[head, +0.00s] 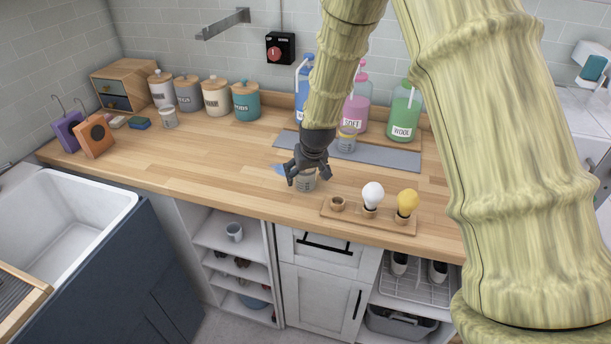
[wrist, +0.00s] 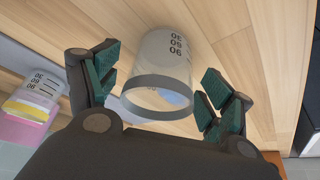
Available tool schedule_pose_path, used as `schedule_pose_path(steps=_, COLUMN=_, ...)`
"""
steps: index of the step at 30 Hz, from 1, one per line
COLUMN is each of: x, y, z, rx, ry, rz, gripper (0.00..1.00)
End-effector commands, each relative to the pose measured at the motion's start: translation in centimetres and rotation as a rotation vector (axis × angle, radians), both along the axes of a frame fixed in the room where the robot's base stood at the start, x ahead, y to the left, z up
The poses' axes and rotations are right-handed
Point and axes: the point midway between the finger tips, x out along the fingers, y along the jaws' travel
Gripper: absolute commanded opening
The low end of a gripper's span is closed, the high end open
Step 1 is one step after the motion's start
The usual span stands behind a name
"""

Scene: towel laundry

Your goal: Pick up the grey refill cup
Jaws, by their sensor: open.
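The grey refill cup (wrist: 158,85) is a clear cup with a grey rim and dark measuring marks. It stands on the wooden counter, with its rim facing the camera in the wrist view. In the head view the cup (head: 306,182) is partly hidden by my gripper (head: 309,177), which is right above and around it. In the wrist view my gripper (wrist: 155,92) is open, with one green-padded finger on each side of the cup. Gaps show between the pads and the cup wall. A small blue piece (head: 280,168) shows just left of the gripper.
A similar cup with a yellowish rim (head: 346,141) stands on the grey mat (head: 390,155) behind. Another cup (head: 169,118) stands far left by the canisters. A bulb board (head: 345,214) lies front right. The counter (head: 220,160) left of my gripper is clear.

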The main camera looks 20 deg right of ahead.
Motion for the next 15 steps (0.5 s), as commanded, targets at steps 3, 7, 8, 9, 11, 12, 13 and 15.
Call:
schedule_pose_path(steps=3, x=0.18, y=0.01, z=-0.5, rx=0.0, ry=0.001, rz=0.0, gripper=0.81)
schedule_pose_path(steps=7, x=0.27, y=0.01, z=-0.65, rx=0.0, ry=0.0, rz=0.0, gripper=0.81)
schedule_pose_path(steps=8, x=0.27, y=0.01, z=-0.66, rx=0.0, ry=0.0, rz=0.0, gripper=0.81)
schedule_pose_path(steps=9, x=0.27, y=0.01, z=-0.66, rx=0.0, ry=0.0, rz=0.0, gripper=0.81)
schedule_pose_path(steps=11, x=0.26, y=0.0, z=-0.66, rx=0.0, ry=0.0, rz=0.0, gripper=0.81)
schedule_pose_path(steps=12, x=0.27, y=0.0, z=-0.66, rx=0.0, ry=0.0, rz=0.0, gripper=0.79)
schedule_pose_path(steps=13, x=0.26, y=0.0, z=-0.66, rx=0.0, ry=0.0, rz=0.0, gripper=0.74)
schedule_pose_path(steps=15, x=0.26, y=0.0, z=-0.66, rx=0.0, ry=0.0, rz=0.0, gripper=0.61)
